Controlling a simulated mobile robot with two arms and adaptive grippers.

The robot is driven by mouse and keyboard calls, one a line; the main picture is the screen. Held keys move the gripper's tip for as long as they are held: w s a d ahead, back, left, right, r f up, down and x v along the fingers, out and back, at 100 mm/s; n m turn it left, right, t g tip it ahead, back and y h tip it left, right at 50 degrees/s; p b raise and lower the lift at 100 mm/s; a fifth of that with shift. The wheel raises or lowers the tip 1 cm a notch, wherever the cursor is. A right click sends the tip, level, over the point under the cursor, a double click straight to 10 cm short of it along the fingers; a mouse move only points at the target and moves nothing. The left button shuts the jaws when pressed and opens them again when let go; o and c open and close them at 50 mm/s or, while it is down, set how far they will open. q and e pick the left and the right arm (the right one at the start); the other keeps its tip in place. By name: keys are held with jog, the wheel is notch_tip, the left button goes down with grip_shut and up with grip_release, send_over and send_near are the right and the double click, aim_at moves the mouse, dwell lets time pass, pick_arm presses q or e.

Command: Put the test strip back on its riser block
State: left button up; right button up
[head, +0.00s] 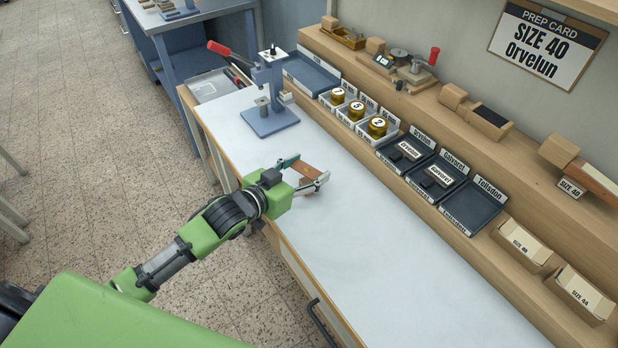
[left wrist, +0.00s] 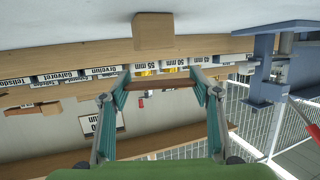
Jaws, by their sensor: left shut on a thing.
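My left gripper (head: 306,172) reaches in over the white bench top and is shut on the test strip (head: 308,168), a flat red-brown leather piece. The strip also shows in the left wrist view (left wrist: 163,84), spanning the gap between the teal-padded fingertips. A small light wooden block (left wrist: 153,31), which looks like the riser block, stands on the bench in the left wrist view, apart from the strip in that picture. In the head view the block (head: 305,184) is partly hidden by the strip and the fingers. My right gripper is not in view.
A blue stamping press (head: 268,95) stands beyond the gripper at the bench's far end. Dark labelled trays (head: 470,207) and bins with numbered brass rolls (head: 377,126) line the bench's right side. The near white bench top (head: 380,270) is clear.

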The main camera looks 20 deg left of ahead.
aim_at(309, 181)
pick_arm(q)
jog(key=f, duration=0.3)
jog(key=shift+w+d+f+p, duration=0.15)
jog(key=shift+d+p, duration=0.2)
jog(key=shift+f, duration=0.2)
jog(key=shift+f, duration=0.2)
jog(key=o, duration=0.8)
jog(key=shift+c, duration=0.2)
jog(key=shift+r, duration=0.1)
